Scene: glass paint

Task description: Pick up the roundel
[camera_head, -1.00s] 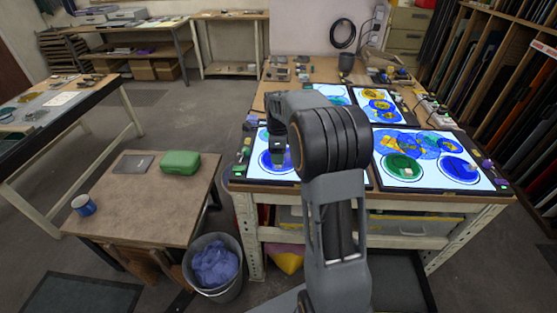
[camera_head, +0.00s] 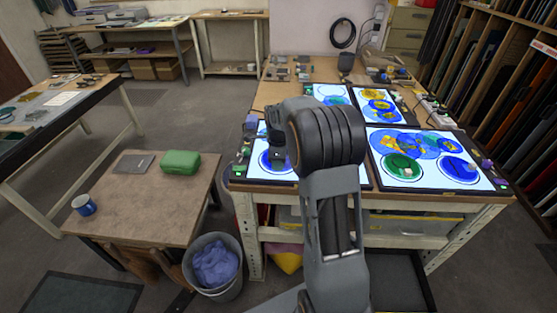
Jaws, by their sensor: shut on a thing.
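My gripper (camera_head: 278,155) is over the front left light panel (camera_head: 249,168), its fingers pointing down. It is shut on a roundel, but the fingers are small and partly hidden by the dark wrist. A blue roundel (camera_head: 265,161) shows around the fingertips; I cannot tell whether it is clear of the panel. On the front right light panel (camera_head: 430,186) lie a green roundel (camera_head: 396,161) and a blue roundel (camera_head: 455,165), with overlapping blue and yellow discs behind them. My arm hides the right part of the left panel.
Smaller lit panels with discs (camera_head: 380,106) lie farther back on the bench. Small blocks stand along the panel edges. Glass racks stand at right.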

